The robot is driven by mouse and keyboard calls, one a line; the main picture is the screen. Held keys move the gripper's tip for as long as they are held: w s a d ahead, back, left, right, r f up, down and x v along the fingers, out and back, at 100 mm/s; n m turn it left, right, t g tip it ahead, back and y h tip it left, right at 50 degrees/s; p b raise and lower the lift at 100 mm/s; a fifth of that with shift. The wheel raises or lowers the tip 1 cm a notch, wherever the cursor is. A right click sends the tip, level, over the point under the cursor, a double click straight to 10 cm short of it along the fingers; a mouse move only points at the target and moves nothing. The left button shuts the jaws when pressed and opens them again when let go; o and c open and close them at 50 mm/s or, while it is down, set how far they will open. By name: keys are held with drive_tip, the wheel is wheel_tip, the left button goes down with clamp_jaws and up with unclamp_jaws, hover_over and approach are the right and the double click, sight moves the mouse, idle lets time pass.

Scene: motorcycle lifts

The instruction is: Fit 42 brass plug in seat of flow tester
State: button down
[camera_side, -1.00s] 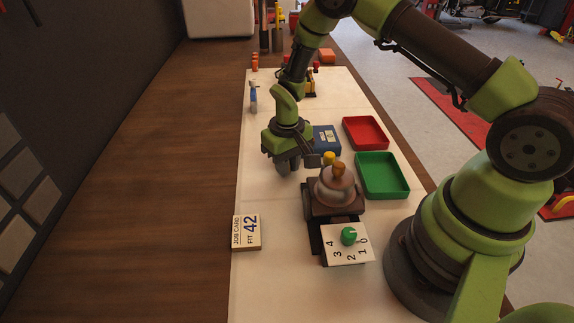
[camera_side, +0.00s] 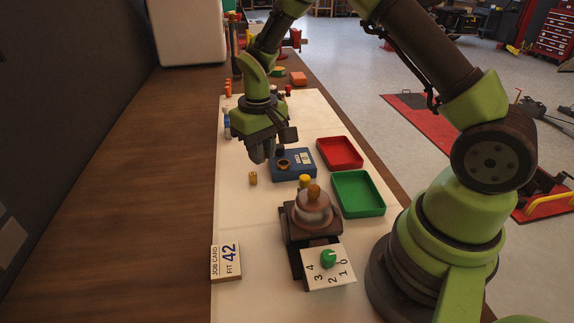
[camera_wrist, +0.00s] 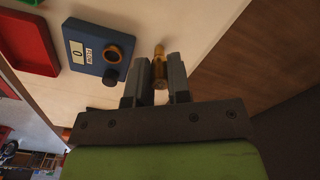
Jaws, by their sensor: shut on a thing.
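The flow tester is a blue box (camera_side: 310,158) with a label and a display; it also shows in the wrist view (camera_wrist: 88,62), reading 0. Its seat is a brass ring (camera_wrist: 113,53) with a dark middle, next to a dark round knob (camera_wrist: 110,76). My gripper (camera_side: 259,155) is left of the tester, above the pale mat. In the wrist view its fingers (camera_wrist: 160,78) are shut on a brass plug (camera_wrist: 160,72). Any number on the plug is unreadable. In the side view a brass plug (camera_side: 253,178) shows just below the fingers; whether it is the held one I cannot tell.
A red tray (camera_side: 358,164) and a green tray (camera_side: 380,210) lie right of the tester. In front stands a brown device (camera_side: 312,212) with a dial plate (camera_side: 340,278) and green knob. The job card (camera_side: 226,262) reads FIT 42. The mat's left side is largely clear.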

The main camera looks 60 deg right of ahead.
idle(0.5)
drive_tip(key=shift+n, duration=0.3)
drive_tip(key=d, duration=0.5)
drive_tip(key=d+f, duration=0.1)
drive_tip(key=d, duration=0.2)
drive_tip(key=shift+w, duration=0.35)
drive_tip(key=shift+d+f, duration=0.1)
drive_tip(key=shift+d, duration=0.15)
drive_tip(key=shift+f, duration=2.05)
drive_tip(key=shift+f, duration=0.45)
drive_tip(key=c, duration=0.6)
unclamp_jaws()
